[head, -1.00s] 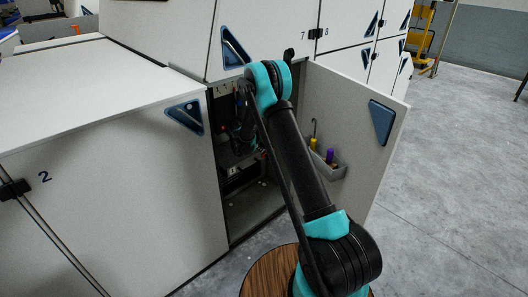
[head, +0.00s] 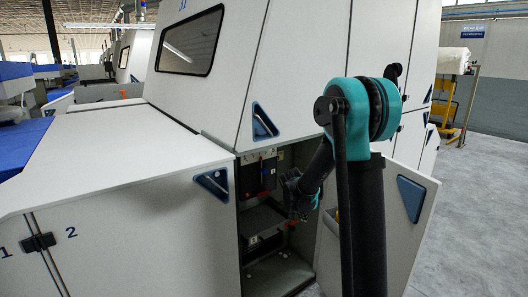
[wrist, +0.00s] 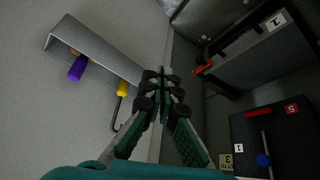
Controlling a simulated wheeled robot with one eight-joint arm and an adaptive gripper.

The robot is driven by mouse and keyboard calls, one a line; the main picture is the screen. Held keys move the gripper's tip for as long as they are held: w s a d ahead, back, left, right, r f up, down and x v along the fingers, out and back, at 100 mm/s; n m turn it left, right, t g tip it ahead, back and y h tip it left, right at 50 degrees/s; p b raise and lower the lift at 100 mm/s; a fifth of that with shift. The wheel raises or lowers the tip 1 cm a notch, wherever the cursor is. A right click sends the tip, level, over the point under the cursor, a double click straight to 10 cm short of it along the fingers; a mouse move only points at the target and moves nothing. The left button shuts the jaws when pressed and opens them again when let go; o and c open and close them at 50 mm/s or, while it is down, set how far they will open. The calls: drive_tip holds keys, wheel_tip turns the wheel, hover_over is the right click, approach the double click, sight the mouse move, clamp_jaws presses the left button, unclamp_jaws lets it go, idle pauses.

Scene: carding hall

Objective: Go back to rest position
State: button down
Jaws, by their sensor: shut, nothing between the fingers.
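My gripper (head: 294,192) is at the open front of a white machine's cabinet (head: 268,275). It is shut and empty; the wrist view shows its fingertips (wrist: 165,78) together, with nothing between them. My arm rises close in front of the head camera and hides part of the cabinet and its door. In the wrist view, the gripper points between the door's inner face and the dark cabinet inside.
The open door (head: 412,200) stands right of the cabinet. A grey holder (wrist: 95,48) on its inside carries a purple-handled tool (wrist: 77,68) and a yellow-handled hook (wrist: 122,90). A box labelled 1 (wrist: 245,65) is inside the cabinet. Floor (head: 465,190) at right is clear.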

drive_tip(key=s+d+n+y, duration=0.2)
drive_tip(key=s+n, duration=0.4)
drive_tip(key=s, duration=2.5)
drive_tip(key=shift+s+d+n+y, duration=0.2)
drive_tip(key=shift+d+n+y, duration=0.2)
drive_tip(key=shift+y, duration=0.3)
drive_tip(key=shift+a+r, duration=0.1)
drive_tip(key=shift+a, duration=0.05)
